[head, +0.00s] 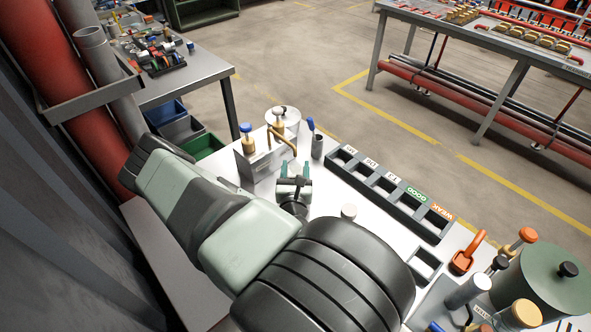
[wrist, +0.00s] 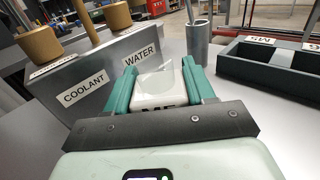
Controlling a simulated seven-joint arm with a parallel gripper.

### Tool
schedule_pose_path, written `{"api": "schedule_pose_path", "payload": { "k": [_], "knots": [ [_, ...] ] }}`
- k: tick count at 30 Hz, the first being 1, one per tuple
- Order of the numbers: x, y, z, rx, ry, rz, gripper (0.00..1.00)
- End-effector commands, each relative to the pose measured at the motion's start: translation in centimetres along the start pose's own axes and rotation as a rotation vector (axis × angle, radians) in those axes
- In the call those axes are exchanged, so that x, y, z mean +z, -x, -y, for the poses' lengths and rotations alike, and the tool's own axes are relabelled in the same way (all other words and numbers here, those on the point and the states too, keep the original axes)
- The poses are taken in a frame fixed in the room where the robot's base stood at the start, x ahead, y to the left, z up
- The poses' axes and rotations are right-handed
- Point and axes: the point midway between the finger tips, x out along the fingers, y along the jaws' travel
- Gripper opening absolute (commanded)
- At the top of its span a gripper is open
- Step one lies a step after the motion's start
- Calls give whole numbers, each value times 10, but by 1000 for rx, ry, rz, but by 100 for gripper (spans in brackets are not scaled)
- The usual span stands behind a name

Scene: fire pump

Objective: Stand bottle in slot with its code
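My gripper (head: 294,172) is over the white bench, between the metal box and the rack. In the wrist view, its teal fingers (wrist: 158,68) sit against both sides of a pale bottle (wrist: 160,95) with a clear, slanted-looking top. Dark lettering on the bottle is cut off by the gripper body, so I cannot read the full code. Its base is hidden. The dark slotted rack (head: 378,204) stands to the right, apart from the gripper, with its slots looking empty. Its far labels are small; the near ones read GOOD and WEAK. The rack (wrist: 262,76) shows an M5 label in the wrist view.
A metal box (head: 262,163) labelled COOLANT and WATER stands close left of the gripper. A grey cup (head: 317,147) holds a blue-topped tool near the rack's far end.

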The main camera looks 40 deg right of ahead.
Motion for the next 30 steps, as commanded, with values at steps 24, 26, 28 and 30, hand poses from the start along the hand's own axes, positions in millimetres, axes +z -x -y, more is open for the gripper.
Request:
{"api": "schedule_pose_path", "payload": {
  "k": [24,26,28,30],
  "knots": [
    [0,24,43,-2,4,-2,18],
    [-1,28,50,-3,4,-2,18],
    [0,32,57,-2,4,-1,18],
    [-1,36,63,-2,4,-2,18]
  ]
}}
